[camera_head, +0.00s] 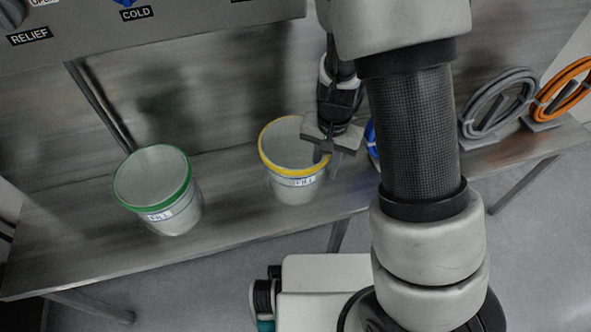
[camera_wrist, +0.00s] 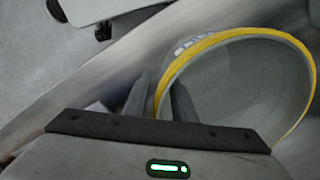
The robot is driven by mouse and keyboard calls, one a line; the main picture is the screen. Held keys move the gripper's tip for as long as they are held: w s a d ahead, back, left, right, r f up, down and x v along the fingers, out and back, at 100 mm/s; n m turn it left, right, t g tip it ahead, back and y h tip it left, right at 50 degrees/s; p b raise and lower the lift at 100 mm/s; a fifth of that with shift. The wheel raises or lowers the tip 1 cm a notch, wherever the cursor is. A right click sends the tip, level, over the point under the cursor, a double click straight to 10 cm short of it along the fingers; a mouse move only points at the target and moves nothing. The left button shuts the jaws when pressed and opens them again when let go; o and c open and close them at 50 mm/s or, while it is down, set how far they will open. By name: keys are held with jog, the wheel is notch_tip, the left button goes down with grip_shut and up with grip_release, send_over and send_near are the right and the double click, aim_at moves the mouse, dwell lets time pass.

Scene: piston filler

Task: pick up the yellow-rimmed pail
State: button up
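The yellow-rimmed pail (camera_head: 290,190) stands upright on the metal bench in the head view, a white pail with a label on its front. In the wrist view its yellow rim (camera_wrist: 235,33) and open mouth fill the right side. My gripper (camera_head: 327,158) points down at the pail's right edge. In the wrist view my gripper (camera_wrist: 160,98) has its two fingers on either side of the rim, one outside the wall and one inside the mouth. The fingers stand apart, with gaps to the wall. The pail's right side is partly hidden by my gripper.
A green-rimmed pail (camera_head: 158,190) stands to the left on the bench (camera_head: 80,232). A blue coil (camera_head: 372,140) is half hidden behind my arm. Grey (camera_head: 497,103) and orange (camera_head: 563,90) hose coils stand at right. The machine panel (camera_head: 160,30) overhangs the back.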

jog(key=shift+f, duration=0.25)
grip_shut()
